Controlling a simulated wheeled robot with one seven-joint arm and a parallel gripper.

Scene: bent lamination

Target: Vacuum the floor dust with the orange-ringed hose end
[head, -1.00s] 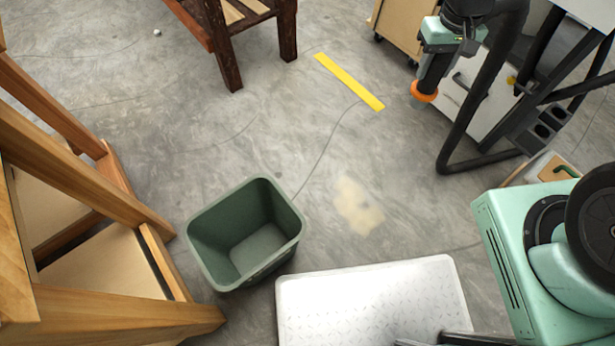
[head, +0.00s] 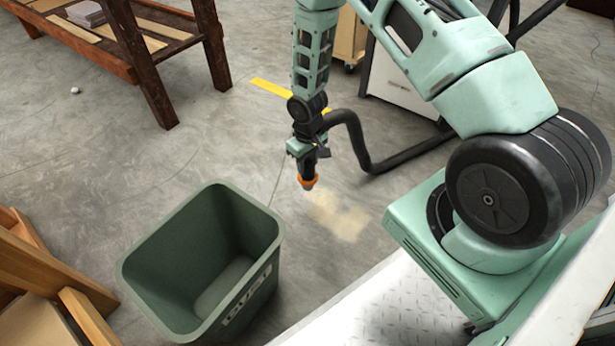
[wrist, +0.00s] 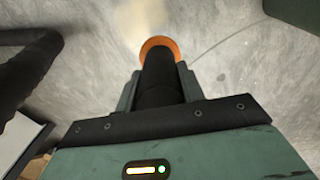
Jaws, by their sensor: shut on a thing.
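My gripper (head: 310,150) is shut on the black hose end (head: 307,172), which points down toward the floor. Its orange ring (head: 307,181) is at the lower tip, and the ring also shows in the wrist view (wrist: 159,43). The pale tan dust patch (head: 341,217) lies on the grey concrete floor, just below and right of the tip in the head view. In the wrist view the dust (wrist: 140,14) shows at the top, beyond the ring. I cannot tell whether the tip touches the floor.
A green bin (head: 150,268) marked DUST stands left of the dust. The black hose (head: 390,160) trails right toward a white cabinet (head: 400,88). A yellow floor strip (head: 272,87) lies behind. A dark wooden bench (head: 150,70) stands at back left, wooden furniture (head: 45,262) at lower left.

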